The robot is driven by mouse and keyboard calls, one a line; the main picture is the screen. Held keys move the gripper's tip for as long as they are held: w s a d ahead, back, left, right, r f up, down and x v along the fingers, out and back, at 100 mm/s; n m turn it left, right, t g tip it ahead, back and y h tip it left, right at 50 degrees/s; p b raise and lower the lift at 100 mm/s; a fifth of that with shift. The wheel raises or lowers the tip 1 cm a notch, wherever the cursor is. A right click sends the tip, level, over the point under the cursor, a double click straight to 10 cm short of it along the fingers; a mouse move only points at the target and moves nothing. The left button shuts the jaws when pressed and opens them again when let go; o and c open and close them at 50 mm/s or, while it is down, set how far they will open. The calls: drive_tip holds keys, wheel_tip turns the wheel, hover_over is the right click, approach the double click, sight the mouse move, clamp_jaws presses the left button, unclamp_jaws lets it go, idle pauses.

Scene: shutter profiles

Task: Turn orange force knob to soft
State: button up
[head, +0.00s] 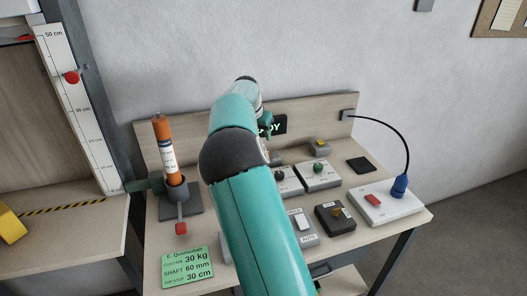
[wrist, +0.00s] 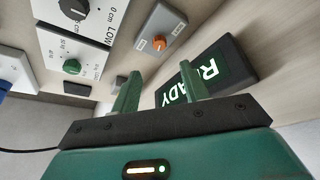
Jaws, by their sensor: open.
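The orange knob (wrist: 159,42) sits on a grey box (wrist: 168,22) with small white labels, whose text is too small to read. In the wrist view it lies just beyond my open gripper (wrist: 160,84), with its green fingers apart and nothing between them. The fingers are not touching the knob. In the head view my gripper (head: 267,126) is mostly hidden behind my arm, in front of the READY display. I cannot make out the orange knob there; my arm covers that part of the bench.
The READY display (wrist: 208,78) is close to the right finger. A black-knob box (wrist: 95,12) and a green-knob box (wrist: 78,52) lie left. In the head view, an orange cylinder (head: 162,140) stands at left and a white red-button box (head: 385,207) at right.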

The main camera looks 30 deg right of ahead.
drive_tip(key=x, duration=1)
drive_tip(key=shift+d+f, duration=0.1)
drive_tip(key=shift+f, duration=0.3)
clamp_jaws()
